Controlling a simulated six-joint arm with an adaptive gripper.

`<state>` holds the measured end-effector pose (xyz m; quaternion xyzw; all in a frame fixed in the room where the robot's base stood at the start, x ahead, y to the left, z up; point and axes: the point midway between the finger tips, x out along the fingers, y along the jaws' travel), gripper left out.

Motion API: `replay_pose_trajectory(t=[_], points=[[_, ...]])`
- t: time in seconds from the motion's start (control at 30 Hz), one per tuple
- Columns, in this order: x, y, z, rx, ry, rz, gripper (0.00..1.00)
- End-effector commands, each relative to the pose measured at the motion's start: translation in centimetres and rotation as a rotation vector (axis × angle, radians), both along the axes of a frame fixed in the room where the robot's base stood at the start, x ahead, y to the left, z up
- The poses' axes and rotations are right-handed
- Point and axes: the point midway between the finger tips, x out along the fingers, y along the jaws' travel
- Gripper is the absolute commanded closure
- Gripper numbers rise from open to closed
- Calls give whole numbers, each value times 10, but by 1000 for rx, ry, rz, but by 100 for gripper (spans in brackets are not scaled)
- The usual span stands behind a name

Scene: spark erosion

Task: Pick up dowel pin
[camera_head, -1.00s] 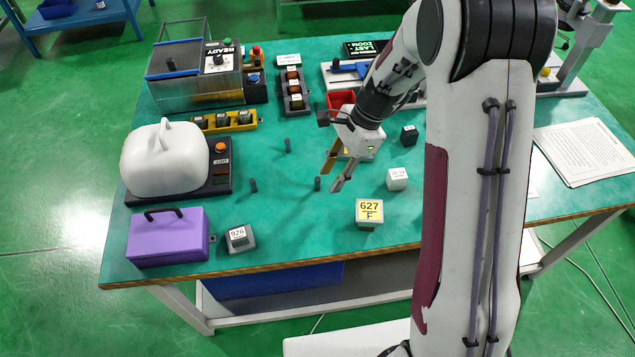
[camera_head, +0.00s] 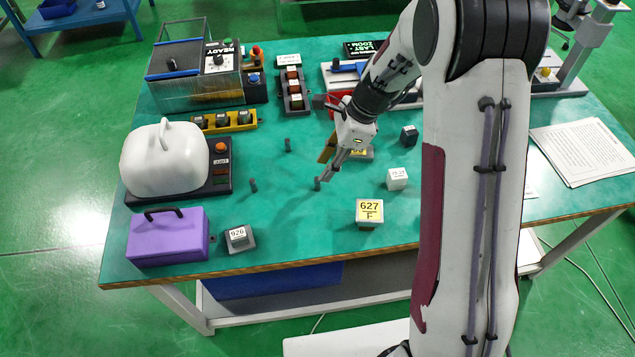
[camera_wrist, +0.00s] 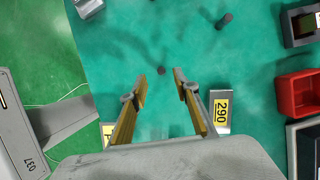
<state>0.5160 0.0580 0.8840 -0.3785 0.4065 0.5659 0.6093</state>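Three small dark grey dowel pins stand upright on the green table: one (camera_head: 317,184) near the middle, one (camera_head: 253,185) to its left and one (camera_head: 288,145) farther back. My gripper (camera_head: 326,170) points down just above and beside the middle pin, slightly to its right in the head view. In the wrist view my gripper (camera_wrist: 160,77) is open and empty, fingers apart. A dark pin (camera_wrist: 161,71) shows end-on in line with the gap, just past the fingertips; I cannot tell its exact depth. Another pin (camera_wrist: 224,21) lies well off to the upper right.
A block labelled 627 (camera_head: 369,213), a white cube (camera_head: 397,179) and a black cube (camera_head: 409,135) stand to the right. A block labelled 926 (camera_head: 239,237) and a purple box (camera_head: 168,238) are front left. A red bin (camera_wrist: 300,94) and a block labelled 290 (camera_wrist: 221,110) are near the gripper.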

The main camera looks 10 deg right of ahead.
Motion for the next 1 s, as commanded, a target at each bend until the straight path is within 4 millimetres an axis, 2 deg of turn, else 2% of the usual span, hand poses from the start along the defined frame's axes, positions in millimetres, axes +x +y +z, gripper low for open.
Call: replay_pose_trajectory(t=[0.2, 0.67, 1.0], points=[[0, 6, -16, -1, 2, 1, 70], [0, 7, -20, 0, 2, 1, 70], [3, 15, -49, 0, 4, 1, 70]])
